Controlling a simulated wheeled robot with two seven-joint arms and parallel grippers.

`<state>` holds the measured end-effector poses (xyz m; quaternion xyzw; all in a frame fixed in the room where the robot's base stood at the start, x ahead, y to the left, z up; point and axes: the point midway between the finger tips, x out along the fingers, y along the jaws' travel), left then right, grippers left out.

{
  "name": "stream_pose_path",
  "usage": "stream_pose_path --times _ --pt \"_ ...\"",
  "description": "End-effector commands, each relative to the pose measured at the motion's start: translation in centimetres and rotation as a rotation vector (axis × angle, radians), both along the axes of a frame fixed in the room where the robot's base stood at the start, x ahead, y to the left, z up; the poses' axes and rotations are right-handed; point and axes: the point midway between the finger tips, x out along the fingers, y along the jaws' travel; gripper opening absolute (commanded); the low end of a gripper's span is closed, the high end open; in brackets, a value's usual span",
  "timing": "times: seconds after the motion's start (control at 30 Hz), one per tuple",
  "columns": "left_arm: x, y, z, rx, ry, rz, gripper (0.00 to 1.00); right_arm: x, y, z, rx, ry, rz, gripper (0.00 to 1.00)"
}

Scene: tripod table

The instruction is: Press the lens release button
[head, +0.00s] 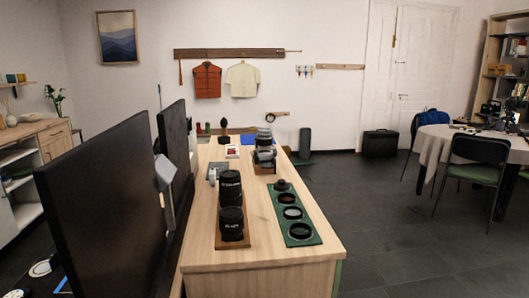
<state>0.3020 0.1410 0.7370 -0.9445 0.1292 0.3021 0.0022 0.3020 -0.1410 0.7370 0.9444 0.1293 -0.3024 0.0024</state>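Neither of my grippers shows in the head view. A grey and black camera-like object (265,156) stands on a small wooden stand toward the far part of the wooden counter. A dark camera-like shape (490,110) also shows on the cloth-covered round table (482,143) at the right, too small to make out. A lens release button cannot be seen on either. Two black lenses (231,222) stand on a wooden tray (232,243) on the counter. A green tray (302,240) beside it holds several dark round lens parts.
Two large black monitors (108,210) block the left side of the wooden counter (275,257). Chairs (473,165) stand around the round table, with a blue bag (434,117) there. A black case (380,143) stands by the wall. The dark floor (385,220) between counter and table is clear.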

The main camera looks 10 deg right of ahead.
Motion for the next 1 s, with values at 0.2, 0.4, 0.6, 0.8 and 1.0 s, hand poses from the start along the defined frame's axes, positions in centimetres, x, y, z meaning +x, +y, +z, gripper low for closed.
stream_pose_path --times 0.2,0.4,0.6,0.8,1.0 --pt "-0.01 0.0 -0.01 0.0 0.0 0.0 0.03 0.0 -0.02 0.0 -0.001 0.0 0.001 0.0" --pt "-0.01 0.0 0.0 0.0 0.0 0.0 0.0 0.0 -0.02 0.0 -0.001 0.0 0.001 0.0" --pt "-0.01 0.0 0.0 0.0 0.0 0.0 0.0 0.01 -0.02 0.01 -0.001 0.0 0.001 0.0" --pt "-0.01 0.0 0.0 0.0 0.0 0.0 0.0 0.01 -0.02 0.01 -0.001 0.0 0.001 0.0" --pt "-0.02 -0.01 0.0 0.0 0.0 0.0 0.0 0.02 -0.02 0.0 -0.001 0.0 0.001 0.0"
